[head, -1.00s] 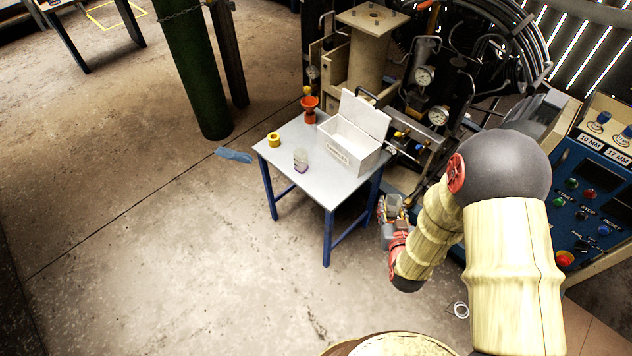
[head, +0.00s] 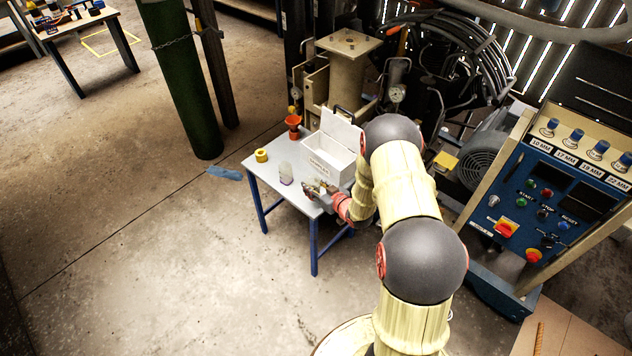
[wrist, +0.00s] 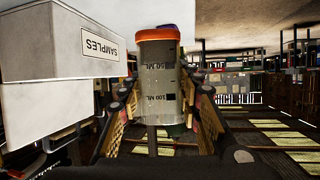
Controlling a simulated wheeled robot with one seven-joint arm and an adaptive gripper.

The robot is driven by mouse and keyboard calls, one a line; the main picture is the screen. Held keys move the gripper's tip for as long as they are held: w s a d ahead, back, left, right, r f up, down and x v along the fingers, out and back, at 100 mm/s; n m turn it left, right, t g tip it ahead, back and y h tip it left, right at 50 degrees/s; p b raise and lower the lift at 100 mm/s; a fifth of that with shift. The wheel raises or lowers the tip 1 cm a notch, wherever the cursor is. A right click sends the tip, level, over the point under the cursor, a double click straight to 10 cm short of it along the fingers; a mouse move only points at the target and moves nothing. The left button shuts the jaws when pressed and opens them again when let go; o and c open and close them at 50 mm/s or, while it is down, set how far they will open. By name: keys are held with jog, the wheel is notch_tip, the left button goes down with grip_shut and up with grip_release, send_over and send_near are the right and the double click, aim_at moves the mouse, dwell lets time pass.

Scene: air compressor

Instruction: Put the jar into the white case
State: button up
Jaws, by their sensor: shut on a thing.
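My gripper (head: 318,188) is shut on a clear jar (wrist: 158,95) with ML marks and an orange band at its base, which shows at the top of the upside-down wrist view. The fingers (wrist: 158,112) sit on both sides of the jar. In the head view my gripper is over the front right part of the small table, in front of the white case; the held jar is hard to make out there. The white case (head: 322,170) stands open with its lid (head: 341,131) raised. Its SAMPLES wall is at left in the wrist view (wrist: 50,42).
Another clear jar with a purple base (head: 286,173) stands on the table (head: 262,171), left of my gripper. A yellow ring (head: 261,155) and an orange funnel-like piece (head: 293,122) are at the back left. Compressor machinery stands behind the case.

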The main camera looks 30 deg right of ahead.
jog(key=shift+w+d+f, duration=0.1)
jog(key=shift+d+f, duration=0.05)
jog(key=shift+d, duration=0.6)
jog(key=shift+d+f, duration=0.2)
jog(key=shift+f, duration=0.05)
jog(key=shift+f+b, duration=1.5)
jog(key=shift+f, duration=0.7)
jog(key=shift+f+b, duration=0.5)
jog(key=shift+f, duration=0.15)
jog(key=o, duration=1.4)
jog(key=shift+c, duration=0.2)
jog(key=a+p+v, duration=0.1)
jog(key=p+v, duration=0.2)
jog(key=v, duration=0.5)
jog(key=shift+d, duration=0.5)
